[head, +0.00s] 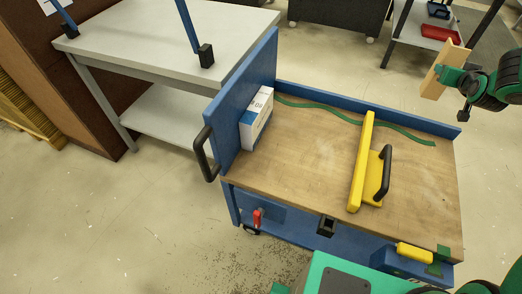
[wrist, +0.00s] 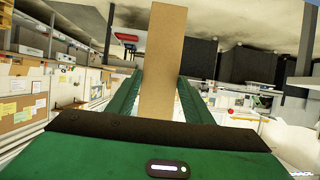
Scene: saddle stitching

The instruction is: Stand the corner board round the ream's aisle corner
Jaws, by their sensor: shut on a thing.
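The corner board (head: 436,72) is a tan strip at the upper right of the head view. My gripper (head: 447,76) is shut on it and holds it in the air, beyond the cart's right end. In the wrist view the corner board (wrist: 162,65) stands between the two green fingers of my gripper (wrist: 158,95). The ream (head: 256,118), a white and blue pack, stands on the cart's wooden top, against the blue end panel at the left. The corner board is well apart from the ream.
The cart top (head: 310,165) has a blue rim (head: 345,105), a green strap (head: 325,108) along its far side, and a yellow bar with a black handle (head: 362,165). A black push handle (head: 204,155) sticks out at the left. A grey table (head: 150,45) stands behind left.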

